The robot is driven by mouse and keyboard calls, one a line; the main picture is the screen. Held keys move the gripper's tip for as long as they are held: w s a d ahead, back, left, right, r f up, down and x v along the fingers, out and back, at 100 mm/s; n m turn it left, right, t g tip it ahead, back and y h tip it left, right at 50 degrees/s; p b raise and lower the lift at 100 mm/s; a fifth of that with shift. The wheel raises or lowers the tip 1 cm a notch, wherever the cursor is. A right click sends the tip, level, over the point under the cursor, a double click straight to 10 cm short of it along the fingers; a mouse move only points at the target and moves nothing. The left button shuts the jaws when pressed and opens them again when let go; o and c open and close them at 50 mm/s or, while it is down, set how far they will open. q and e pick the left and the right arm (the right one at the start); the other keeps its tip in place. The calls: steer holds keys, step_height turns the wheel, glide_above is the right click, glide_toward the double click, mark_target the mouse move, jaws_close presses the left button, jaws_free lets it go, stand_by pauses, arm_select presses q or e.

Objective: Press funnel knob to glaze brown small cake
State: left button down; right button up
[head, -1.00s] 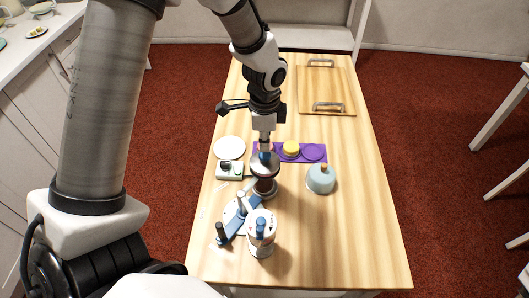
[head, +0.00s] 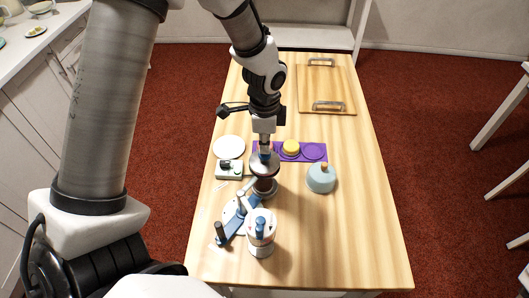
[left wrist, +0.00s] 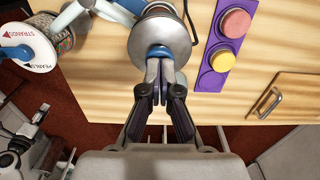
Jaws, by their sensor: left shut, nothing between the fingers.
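The funnel dispenser (head: 265,168) stands at the left middle of the table, with a wide silver top and a blue knob. In the left wrist view its silver top (left wrist: 160,32) and blue knob (left wrist: 158,50) show just ahead of my fingertips. My left gripper (head: 265,150) is shut and empty, pointing down directly at the knob. The tips of its fingers (left wrist: 160,64) look at or very close to the knob; I cannot tell whether they touch. I see no brown small cake; the space under the funnel is hidden. My right gripper is not in view.
A purple mat (head: 315,152) holds a yellow cake (head: 291,147) and a pink cake (left wrist: 235,22). A white plate (head: 229,147), small white device (head: 229,170), blue-grey dome (head: 320,179), and topping canister (head: 261,232) stand nearby.

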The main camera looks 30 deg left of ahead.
arm_select(q)
steer(key=shift+f, duration=0.55)
steer(key=shift+f+b, duration=0.45)
steer(key=shift+r, duration=0.15)
steer(key=shift+r+p, duration=0.55)
steer(key=shift+p, duration=0.25)
steer(key=shift+f, duration=0.15)
steer(key=shift+f+b, duration=0.4)
steer(key=shift+f, duration=0.1)
stand_by(0.3)
stand_by(0.4)
step_height(320, 180, up, 7)
steer(key=p, duration=0.7)
steer(key=shift+r, duration=0.1)
